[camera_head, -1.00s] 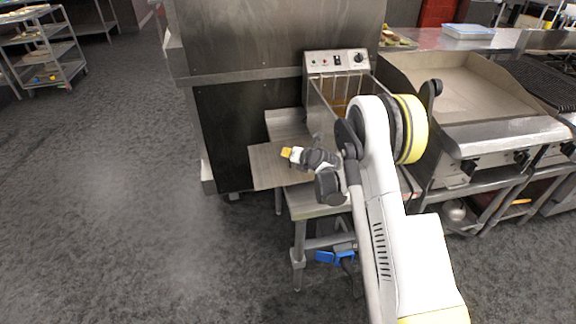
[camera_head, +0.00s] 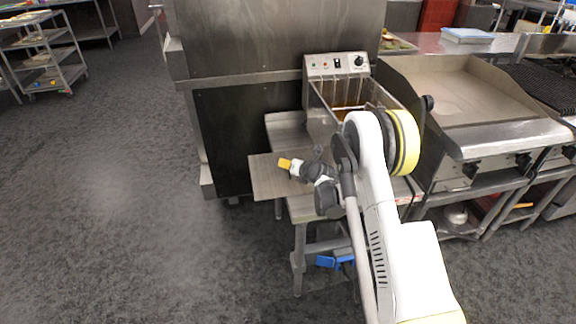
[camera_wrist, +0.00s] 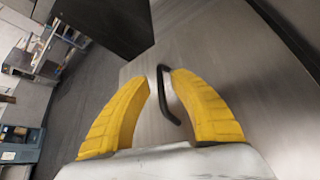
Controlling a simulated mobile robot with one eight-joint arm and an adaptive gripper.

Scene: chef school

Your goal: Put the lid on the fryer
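The fryer (camera_head: 318,112) is a metal box with an open top and a control panel, standing behind my arm. The lid (camera_head: 264,184) looks like a flat metal plate, lying on the stand in front and to the left of the fryer. In the wrist view the lid (camera_wrist: 145,120) carries a dark bar handle (camera_wrist: 163,96). My gripper (camera_head: 285,163) is over the lid. The wrist view shows its yellow fingers (camera_wrist: 160,76) open, with the handle between and just beyond the tips; no grip on it shows. My arm hides part of the fryer and stand.
A tall dark metal unit (camera_head: 245,135) stands close behind and left of the lid. A griddle (camera_head: 460,92) stands to the right. The floor at left is clear, with a shelf cart (camera_head: 45,55) far off.

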